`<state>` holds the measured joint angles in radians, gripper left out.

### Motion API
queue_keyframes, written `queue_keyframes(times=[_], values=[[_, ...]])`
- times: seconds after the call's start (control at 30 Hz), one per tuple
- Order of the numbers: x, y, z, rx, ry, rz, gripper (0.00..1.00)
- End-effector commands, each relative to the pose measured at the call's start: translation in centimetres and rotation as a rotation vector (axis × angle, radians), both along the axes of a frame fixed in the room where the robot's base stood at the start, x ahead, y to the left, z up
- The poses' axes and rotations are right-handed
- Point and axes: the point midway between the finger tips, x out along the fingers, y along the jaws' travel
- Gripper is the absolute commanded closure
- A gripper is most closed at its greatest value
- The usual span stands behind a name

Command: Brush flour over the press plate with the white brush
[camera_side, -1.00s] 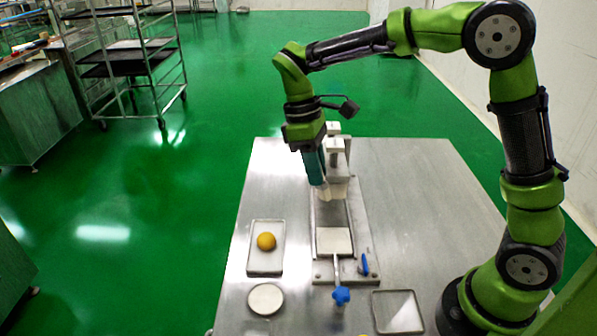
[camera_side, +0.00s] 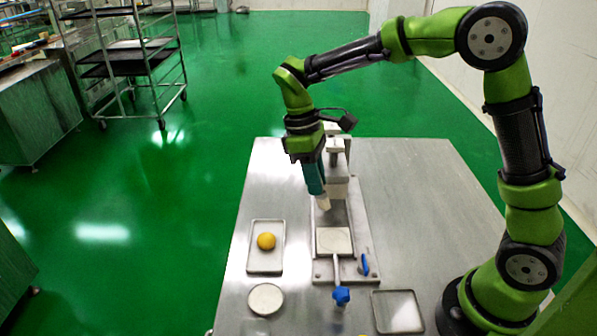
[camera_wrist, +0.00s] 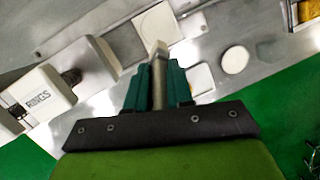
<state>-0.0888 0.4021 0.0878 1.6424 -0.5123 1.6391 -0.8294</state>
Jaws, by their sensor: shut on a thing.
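My gripper (camera_side: 319,191) has teal fingers shut on the white brush (camera_side: 323,203), which hangs tilted below them. The brush handle (camera_wrist: 159,66) stands between the fingers in the wrist view. The press plate (camera_side: 334,241) is a pale square on the machine's base, nearer the side camera than the brush. It also shows as a pale square at the top of the wrist view (camera_wrist: 156,24). The brush appears above the rail area behind the plate, apart from the plate. I cannot tell the exact height of its bristles.
The white press head (camera_side: 337,186) stands close beside my gripper. A blue knob (camera_side: 341,295) and a blue lever (camera_side: 364,264) are at the near end. A tray (camera_side: 253,267) holding a yellow ball (camera_side: 266,241), a round white disc (camera_side: 265,300) and an empty tray (camera_side: 398,322) surround the machine.

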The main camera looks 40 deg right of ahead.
Motion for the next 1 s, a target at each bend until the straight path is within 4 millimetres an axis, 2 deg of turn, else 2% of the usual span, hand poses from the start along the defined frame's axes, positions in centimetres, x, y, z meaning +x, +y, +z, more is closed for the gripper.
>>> queue_keyframes(times=[0.73, 0.83, 1.0], values=[[-0.1, 0.0, -6.4, -0.001, 0.003, 0.0, 1.0], [-0.1, 0.0, -7.8, -0.001, 0.003, 0.0, 1.0], [-1.2, -1.3, -7.7, -0.002, 0.0, -0.001, 1.0]])
